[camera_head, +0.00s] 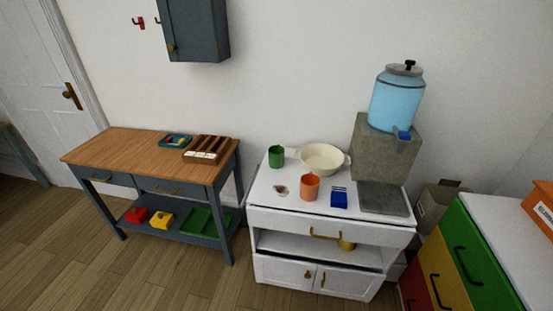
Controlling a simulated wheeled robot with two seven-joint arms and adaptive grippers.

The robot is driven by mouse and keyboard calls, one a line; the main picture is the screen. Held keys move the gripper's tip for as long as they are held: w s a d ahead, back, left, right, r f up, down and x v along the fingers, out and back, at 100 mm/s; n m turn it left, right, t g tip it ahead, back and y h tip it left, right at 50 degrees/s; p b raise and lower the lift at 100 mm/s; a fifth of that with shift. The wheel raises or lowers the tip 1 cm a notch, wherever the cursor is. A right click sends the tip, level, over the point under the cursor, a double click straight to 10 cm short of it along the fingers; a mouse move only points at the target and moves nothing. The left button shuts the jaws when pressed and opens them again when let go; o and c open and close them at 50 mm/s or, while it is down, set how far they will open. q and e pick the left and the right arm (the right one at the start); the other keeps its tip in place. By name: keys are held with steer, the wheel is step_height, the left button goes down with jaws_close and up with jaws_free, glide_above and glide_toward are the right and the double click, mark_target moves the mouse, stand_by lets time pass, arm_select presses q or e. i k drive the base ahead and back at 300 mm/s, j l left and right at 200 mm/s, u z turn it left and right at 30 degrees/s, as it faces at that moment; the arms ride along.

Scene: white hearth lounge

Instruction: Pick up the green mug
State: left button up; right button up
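The green mug (276,157) stands upright on the top of the white cabinet (262,195), near its back left corner. A cream two-handled bowl (324,157) is just to its right. An orange mug (310,187) stands nearer the front, to the right of the green mug. Neither of my grippers shows in the head view.
A small dish (280,190) and a blue item (339,197) are also on the cabinet top. A blue water dispenser (396,100) sits on a grey block (384,148) at the back right. A wooden-topped table (130,155) stands left. Floor in front is clear.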

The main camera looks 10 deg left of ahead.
mark_target(277, 156)
steer(key=i+j+z, duration=0.15)
steer(key=j+z, duration=0.2)
steer(key=j, duration=0.2)
steer(key=i+j+z, duration=0.1)
steer(key=j+z, duration=0.2)
steer(key=j, duration=0.25)
steer(key=j+z, duration=0.35)
steer(key=j, duration=0.25)
steer(key=j+z, duration=0.3)
steer(key=j, duration=0.3)
steer(key=k+j+z, duration=0.15)
steer(key=j+z, duration=0.2)
steer(key=j, duration=0.2)
steer(key=k+j+z, duration=0.3)
steer(key=j, duration=0.2)
steer(key=i+j, duration=0.05)
steer(key=i, duration=0.05)
